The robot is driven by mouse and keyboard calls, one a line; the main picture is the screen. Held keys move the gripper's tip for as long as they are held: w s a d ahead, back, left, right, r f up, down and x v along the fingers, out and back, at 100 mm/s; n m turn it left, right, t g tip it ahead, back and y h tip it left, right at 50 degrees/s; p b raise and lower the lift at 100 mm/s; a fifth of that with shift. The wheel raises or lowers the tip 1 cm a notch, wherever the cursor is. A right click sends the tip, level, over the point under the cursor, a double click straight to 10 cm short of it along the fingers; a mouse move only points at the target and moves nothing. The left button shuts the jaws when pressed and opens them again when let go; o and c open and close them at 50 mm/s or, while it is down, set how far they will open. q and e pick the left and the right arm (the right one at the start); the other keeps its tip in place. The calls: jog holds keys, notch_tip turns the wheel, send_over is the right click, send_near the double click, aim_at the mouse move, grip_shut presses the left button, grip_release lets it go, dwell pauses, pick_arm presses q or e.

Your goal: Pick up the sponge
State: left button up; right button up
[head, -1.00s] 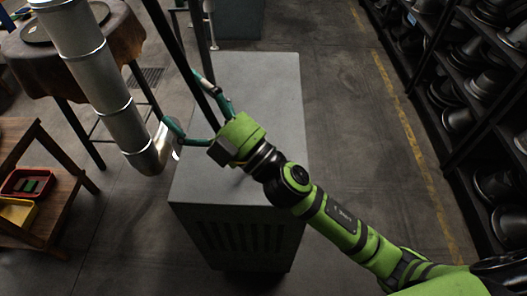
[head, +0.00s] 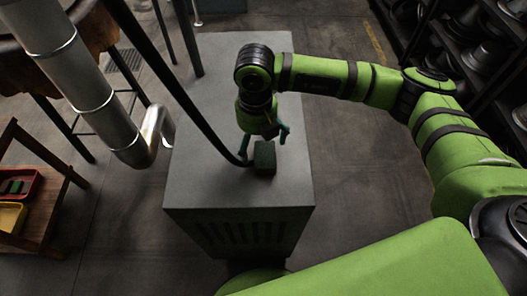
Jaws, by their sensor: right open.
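The sponge (head: 264,158) is a small dark green block on the top of the grey cabinet (head: 210,185), near its middle. My right gripper (head: 264,143) points down just above and behind the sponge. Its teal fingers are spread, one toward each side of the block, and nothing is held between them. I cannot tell whether a finger touches the sponge. The gripper's palm and wrist hide the cabinet top behind them. My left gripper is not in view.
A silver pipe (head: 85,80) and a dark slanting rod (head: 180,90) stand left of my right gripper. A wooden stand at left holds a red tray (head: 37,183) and a yellow tray (head: 12,217). Dark shelves with hat forms (head: 480,50) line the right.

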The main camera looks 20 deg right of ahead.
aim_at(260, 154)
jog(key=f, duration=0.1)
jog(key=f+p, duration=0.1)
jog(key=f, duration=0.1)
jog(key=f+p, duration=0.1)
jog(key=f, duration=0.1)
jog(key=shift+s+d+f, duration=0.2)
jog(key=shift+d, duration=0.1)
jog(key=shift+f, duration=0.4)
jog(key=c, duration=0.7)
jog(key=shift+c, duration=0.2)
